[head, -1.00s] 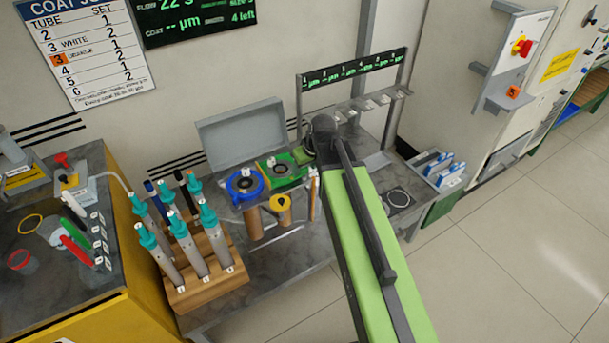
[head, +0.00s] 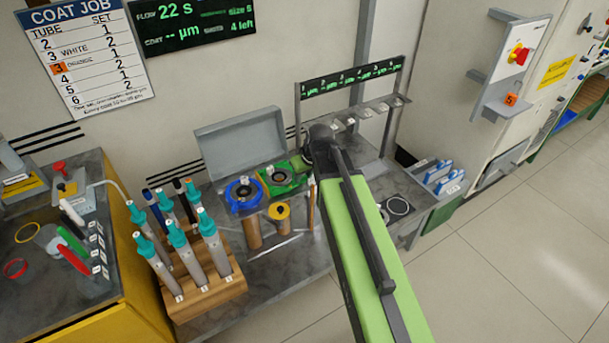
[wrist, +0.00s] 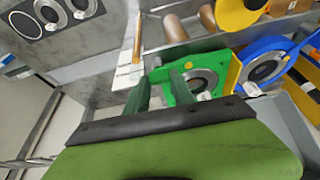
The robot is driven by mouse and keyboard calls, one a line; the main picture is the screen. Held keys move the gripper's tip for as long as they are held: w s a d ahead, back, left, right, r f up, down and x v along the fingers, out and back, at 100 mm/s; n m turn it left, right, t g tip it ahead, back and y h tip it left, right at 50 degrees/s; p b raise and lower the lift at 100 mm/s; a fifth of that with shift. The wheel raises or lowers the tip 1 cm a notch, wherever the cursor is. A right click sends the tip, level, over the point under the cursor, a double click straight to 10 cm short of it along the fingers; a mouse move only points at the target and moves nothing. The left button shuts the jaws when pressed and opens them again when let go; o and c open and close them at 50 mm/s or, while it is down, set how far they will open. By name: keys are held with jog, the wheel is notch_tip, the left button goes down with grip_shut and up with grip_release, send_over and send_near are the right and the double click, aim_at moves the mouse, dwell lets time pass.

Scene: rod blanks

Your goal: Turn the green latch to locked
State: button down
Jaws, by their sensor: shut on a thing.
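The green latch (head: 284,178) is a green block around a dark, light-rimmed ring, beside a blue ring holder on the bench. It also shows in the wrist view (wrist: 200,77), just past my fingertips. My gripper (wrist: 160,88) reaches the latch's near left side, its two dark green fingers at the edge of the green body. It is shut on part of the latch; the exact contact is partly hidden by the fingers. In the head view, my arm covers most of the gripper. I cannot tell from these views whether the latch is locked.
The blue ring holder (head: 243,194) sits directly left of the latch. A wooden rack (head: 205,292) of teal-capped tubes stands in front on the left. A grey hook stand (head: 352,74) rises behind. A yellow-topped roll (head: 279,211) stands in front of the latch.

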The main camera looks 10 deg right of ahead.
jog(key=m+h, duration=0.1)
jog(key=m, duration=0.1)
jog(key=m+h, duration=0.1)
jog(key=m, duration=0.2)
jog(key=shift+a+m, duration=0.2)
jog(key=shift+m, duration=0.1)
jog(key=shift+m+g+h, duration=0.3)
jog(key=shift+m+h, duration=0.4)
jog(key=shift+m, duration=1.2)
jog(key=c, duration=1.1)
grip_release()
jog(key=shift+r, duration=0.1)
